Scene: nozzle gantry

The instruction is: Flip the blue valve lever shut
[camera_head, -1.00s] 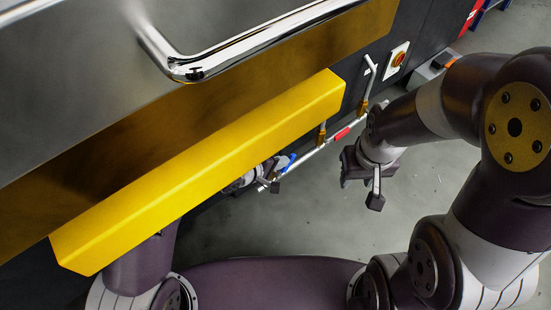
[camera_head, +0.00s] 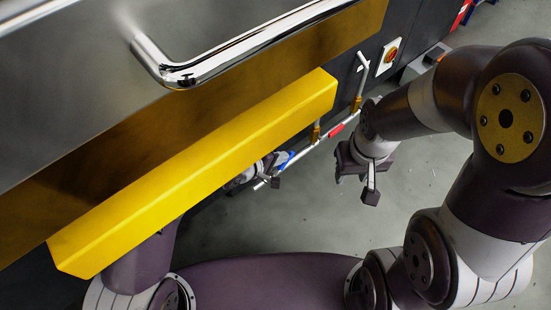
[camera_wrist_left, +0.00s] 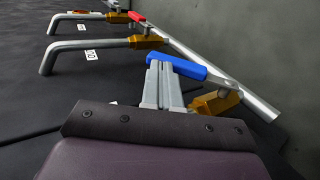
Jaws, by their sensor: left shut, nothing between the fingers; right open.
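The blue valve lever (camera_wrist_left: 178,66) sits on a brass valve (camera_wrist_left: 215,103) at the near end of a grey pipe (camera_wrist_left: 258,106) in the left wrist view. It slants across that view at an angle to the pipe. My left gripper (camera_wrist_left: 160,68) is shut and empty, its fingertips right at the blue handle's free end; whether they touch cannot be told. My right gripper (camera_head: 355,180) is open and empty, away from the lever.
A yellow bar (camera_head: 200,170) overhangs the left arm in the head view. A red lever (camera_wrist_left: 138,17) sits on a farther brass valve (camera_wrist_left: 146,41), with bent grey pipes (camera_wrist_left: 85,51). An orange-red button (camera_head: 391,55) is on the machine side. Open floor (camera_head: 300,220) lies below.

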